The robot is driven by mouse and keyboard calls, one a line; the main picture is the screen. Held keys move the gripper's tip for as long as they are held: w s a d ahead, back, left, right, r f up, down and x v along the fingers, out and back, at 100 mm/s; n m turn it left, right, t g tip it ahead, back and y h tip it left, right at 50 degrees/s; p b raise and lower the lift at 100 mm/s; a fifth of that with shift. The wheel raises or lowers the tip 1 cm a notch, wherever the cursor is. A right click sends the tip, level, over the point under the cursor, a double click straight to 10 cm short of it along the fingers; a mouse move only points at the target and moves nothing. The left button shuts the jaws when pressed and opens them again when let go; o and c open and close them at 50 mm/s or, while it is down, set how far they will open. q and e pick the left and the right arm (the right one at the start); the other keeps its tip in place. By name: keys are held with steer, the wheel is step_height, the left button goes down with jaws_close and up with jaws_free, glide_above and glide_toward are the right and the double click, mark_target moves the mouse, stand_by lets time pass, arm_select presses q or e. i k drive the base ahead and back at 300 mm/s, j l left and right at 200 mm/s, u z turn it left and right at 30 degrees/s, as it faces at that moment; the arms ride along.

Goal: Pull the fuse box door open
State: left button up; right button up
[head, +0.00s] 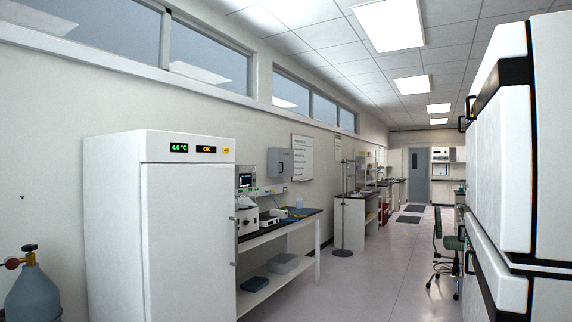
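A grey wall-mounted box (280,164), which looks like the fuse box, hangs on the left wall above a workbench. Its door looks shut, but it is small in the view and the door's edge and any handle are hard to make out. Neither of my grippers is in view.
A tall white refrigerator (190,235) stands at left, before the workbench (280,228) with instruments. A gas cylinder (33,292) is at lower left. Large stacked white units (502,160) fill the right side. A green chair (447,258) stands near them. The middle floor (385,275) is clear.

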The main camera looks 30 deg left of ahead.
mark_target(285, 156)
steer(key=j+u, duration=0.25)
steer(key=u, duration=0.15)
steer(key=i+j+u, duration=0.1)
steer(key=i+j, duration=0.2)
steer(key=j, duration=0.2)
steer(key=i+j, duration=0.3)
steer(key=j, duration=0.25)
steer(key=i+j+u, duration=0.15)
steer(key=j, duration=0.35)
steer(key=i+j, duration=0.15)
steer(key=i, duration=0.25)
steer(key=i+j+z, duration=0.1)
steer(key=i, duration=0.35)
steer(key=i+j, duration=0.2)
steer(key=i, duration=0.2)
steer(key=i+l+z, duration=0.35)
steer(key=i, duration=0.75)
steer(key=i+j+z, duration=0.15)
steer(key=i+z, duration=0.2)
steer(key=i, duration=0.7)
